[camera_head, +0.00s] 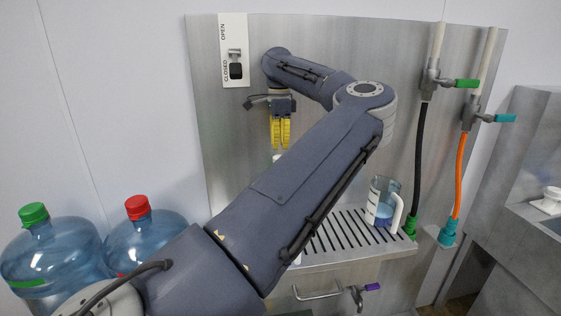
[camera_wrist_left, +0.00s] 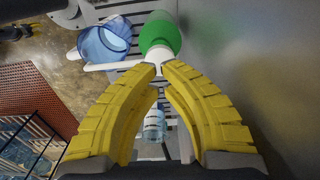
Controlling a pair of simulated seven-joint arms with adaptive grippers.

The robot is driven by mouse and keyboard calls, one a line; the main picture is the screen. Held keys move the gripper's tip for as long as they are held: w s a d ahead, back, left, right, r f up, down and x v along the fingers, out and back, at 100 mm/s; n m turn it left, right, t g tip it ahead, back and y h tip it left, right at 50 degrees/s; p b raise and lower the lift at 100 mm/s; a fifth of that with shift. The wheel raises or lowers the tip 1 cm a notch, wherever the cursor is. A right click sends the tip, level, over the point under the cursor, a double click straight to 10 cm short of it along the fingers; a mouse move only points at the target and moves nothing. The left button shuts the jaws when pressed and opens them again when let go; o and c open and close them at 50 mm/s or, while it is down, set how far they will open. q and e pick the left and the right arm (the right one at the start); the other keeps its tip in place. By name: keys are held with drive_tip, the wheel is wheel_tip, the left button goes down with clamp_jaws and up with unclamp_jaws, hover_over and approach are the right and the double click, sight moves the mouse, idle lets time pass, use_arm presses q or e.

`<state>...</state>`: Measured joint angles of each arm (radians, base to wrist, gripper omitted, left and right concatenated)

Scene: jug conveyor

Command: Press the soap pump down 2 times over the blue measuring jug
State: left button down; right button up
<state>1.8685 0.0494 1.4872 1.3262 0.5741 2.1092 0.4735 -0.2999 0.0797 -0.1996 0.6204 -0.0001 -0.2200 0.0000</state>
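My left gripper (camera_head: 281,147) points down in front of the steel back panel, its yellow fingers close together with nothing visibly held. In the left wrist view its fingertips (camera_wrist_left: 160,67) nearly meet at the white soap pump head (camera_wrist_left: 157,54), above a green part; contact is unclear. The pump's spout points left, near the blue measuring jug (camera_wrist_left: 104,42). In the head view only a bit of the white pump (camera_head: 276,158) shows below the fingertips; my arm hides the rest and the blue jug. My right gripper is not in view.
A clear jug with a white handle (camera_head: 384,203) stands at the right of the slotted drip tray (camera_head: 345,240). Two water bottles, green-capped (camera_head: 55,250) and red-capped (camera_head: 145,232), stand at left. Black (camera_head: 420,150) and orange (camera_head: 460,170) hoses hang at right.

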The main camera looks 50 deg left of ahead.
use_arm(q)
drive_tip(key=shift+f, duration=0.15)
idle(0.3)
drive_tip(key=shift+f, duration=2.35)
drive_tip(key=shift+r, duration=2.45)
drive_tip(key=shift+f, duration=0.2)
drive_tip(key=shift+f, duration=2.2)
drive_tip(key=shift+r, duration=2.4)
